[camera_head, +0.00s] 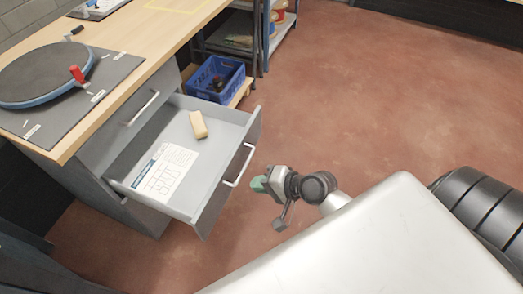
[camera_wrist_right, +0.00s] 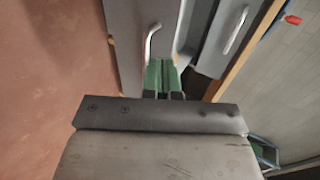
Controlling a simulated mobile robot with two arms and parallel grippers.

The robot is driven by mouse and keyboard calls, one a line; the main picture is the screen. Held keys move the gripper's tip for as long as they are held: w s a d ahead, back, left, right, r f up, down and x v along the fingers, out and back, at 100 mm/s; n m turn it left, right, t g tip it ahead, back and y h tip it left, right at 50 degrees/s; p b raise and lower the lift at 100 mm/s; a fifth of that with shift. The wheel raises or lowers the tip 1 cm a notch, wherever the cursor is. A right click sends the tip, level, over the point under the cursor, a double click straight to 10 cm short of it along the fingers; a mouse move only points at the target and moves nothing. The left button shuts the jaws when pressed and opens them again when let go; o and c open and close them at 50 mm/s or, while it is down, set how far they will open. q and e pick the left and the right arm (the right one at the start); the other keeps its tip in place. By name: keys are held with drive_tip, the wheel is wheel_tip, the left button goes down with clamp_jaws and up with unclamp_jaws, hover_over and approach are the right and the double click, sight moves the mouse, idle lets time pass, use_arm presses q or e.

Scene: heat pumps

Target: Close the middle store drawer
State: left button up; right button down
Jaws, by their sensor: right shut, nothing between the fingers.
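The middle store drawer (camera_head: 217,188) is pulled far out of the grey cabinet, below a closed upper drawer (camera_head: 122,125). Its front carries a bar handle (camera_head: 239,166), which also shows in the right wrist view (camera_wrist_right: 151,42). A printed white sheet (camera_head: 165,174) and a tan block (camera_head: 198,125) lie inside the drawer. My right gripper (camera_head: 259,184) is shut and empty, just in front of the drawer front, beside the handle. Its green fingertips (camera_wrist_right: 162,74) point at the drawer front; I cannot tell whether they touch it. My left gripper is not in view.
A wooden worktop (camera_head: 120,42) with a round turntable (camera_head: 45,75) and a red knob stands above the cabinet. A blue crate (camera_head: 216,79) sits on a low board behind the drawer.

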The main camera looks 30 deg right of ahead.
sight(222, 178)
drive_tip(key=x, duration=0.5)
drive_tip(key=r+b+x, duration=0.1)
drive_tip(key=x, duration=0.2)
drive_tip(key=shift+w+a+r, duration=0.1)
drive_tip(key=shift+w+a, duration=0.1)
drive_tip(key=shift+w, duration=0.05)
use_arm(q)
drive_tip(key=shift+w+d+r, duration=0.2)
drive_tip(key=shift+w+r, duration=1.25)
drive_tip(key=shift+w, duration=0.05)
use_arm(e)
drive_tip(key=shift+w+a, duration=0.45)
drive_tip(key=shift+w, duration=0.05)
drive_tip(key=shift+w, duration=0.1)
